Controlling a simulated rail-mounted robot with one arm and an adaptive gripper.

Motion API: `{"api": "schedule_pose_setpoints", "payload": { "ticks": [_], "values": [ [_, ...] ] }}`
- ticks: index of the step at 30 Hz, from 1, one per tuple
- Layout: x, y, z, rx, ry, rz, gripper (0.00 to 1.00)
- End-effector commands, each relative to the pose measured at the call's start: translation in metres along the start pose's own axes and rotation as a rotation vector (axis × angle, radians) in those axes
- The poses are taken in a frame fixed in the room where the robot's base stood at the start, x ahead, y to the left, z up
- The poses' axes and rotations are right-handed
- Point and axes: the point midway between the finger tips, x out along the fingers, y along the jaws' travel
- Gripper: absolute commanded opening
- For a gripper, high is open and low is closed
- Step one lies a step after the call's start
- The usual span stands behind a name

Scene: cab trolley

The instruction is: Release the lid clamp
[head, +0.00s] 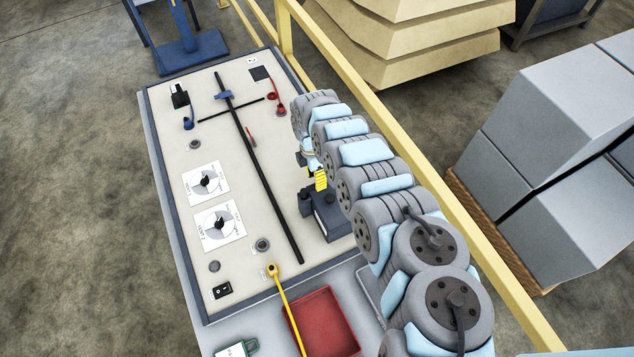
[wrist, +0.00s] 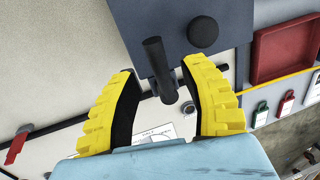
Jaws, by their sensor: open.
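A dark blue-grey box (head: 329,220) stands at the right edge of the pale panel in the head view. In the wrist view the box (wrist: 185,25) fills the top middle and carries a dark cylindrical lever (wrist: 158,68), which I take for the lid clamp, and a round black knob (wrist: 203,33). My gripper (head: 319,180) is beside the box. In the wrist view my gripper (wrist: 160,70) is open, its yellow fingers on either side of the lever with gaps visible. My arm and finger partly hide the box in the head view.
The panel (head: 160,150) carries a long black bar (head: 260,165), two dials, a black rocker switch (head: 222,290), and blue and red plugs. A red tray (head: 325,320) and a yellow cable lie in front. A yellow rail (head: 430,175) runs behind my arm.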

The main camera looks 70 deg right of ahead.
Motion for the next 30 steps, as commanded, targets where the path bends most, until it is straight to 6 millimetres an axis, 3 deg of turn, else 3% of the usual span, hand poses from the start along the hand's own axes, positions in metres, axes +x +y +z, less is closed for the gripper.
{"api": "schedule_pose_setpoints", "payload": {
  "ticks": [9,22,23,27,30],
  "values": [
    [0.022,0.0,0.0,0.0,0.001,-0.002,0.44],
    [0.025,0.0,0.0,0.0,0.0,0.0,0.44],
    [0.025,0.0,0.0,0.0,0.0,0.0,0.39],
    [0.025,0.0,0.001,0.0,0.0,0.0,0.0],
    [0.025,0.0,0.001,0.0,-0.001,0.0,0.0]
  ]
}}
